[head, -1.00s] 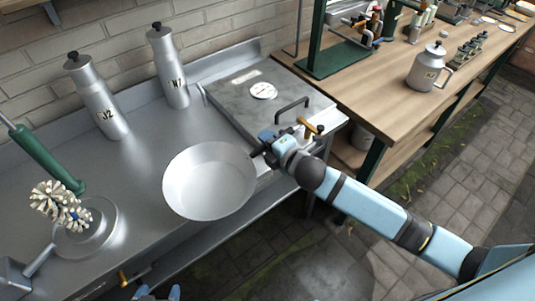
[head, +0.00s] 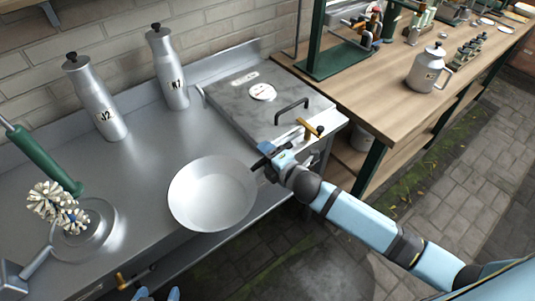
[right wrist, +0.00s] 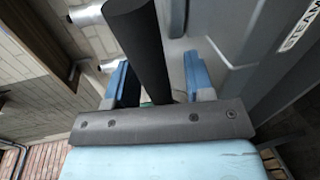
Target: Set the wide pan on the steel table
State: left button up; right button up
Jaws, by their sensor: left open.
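The wide pan (head: 212,195) is a round, pale metal pan with a dark handle. In the head view it appears over the front edge of the steel table (head: 145,165); whether it touches the table I cannot tell. My right gripper (head: 268,163) is at its handle, on the pan's right side. In the right wrist view the dark handle (right wrist: 145,50) runs between the blue fingers of my right gripper (right wrist: 158,82). Only the fingertips of my left gripper (head: 158,294) show at the bottom edge of the head view, apart and empty.
Two metal bottles, J2 (head: 96,102) and N7 (head: 170,75), stand at the table's back. A brush with a green handle (head: 45,160) is at left. A flat steel lid (head: 265,105) with a bar handle lies right of the pan. A wooden bench (head: 390,95) stands further right.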

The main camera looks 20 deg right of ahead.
jog(key=shift+r, duration=0.1)
jog(key=shift+s, duration=0.15)
jog(key=v, duration=1.1)
pick_arm(q)
jog(key=shift+f, duration=0.15)
jog(key=c, duration=0.8)
jog(key=shift+f, duration=0.1)
pick_arm(e)
jog(key=s+f+m+g+h, duration=0.2)
jog(key=s+f+m+g, duration=0.2)
jog(key=s+f+m, duration=1)
jog(key=a+m, duration=0.1)
jog(key=m, duration=0.5)
jog(key=shift+f, duration=0.25)
jog(key=shift+s, duration=0.1)
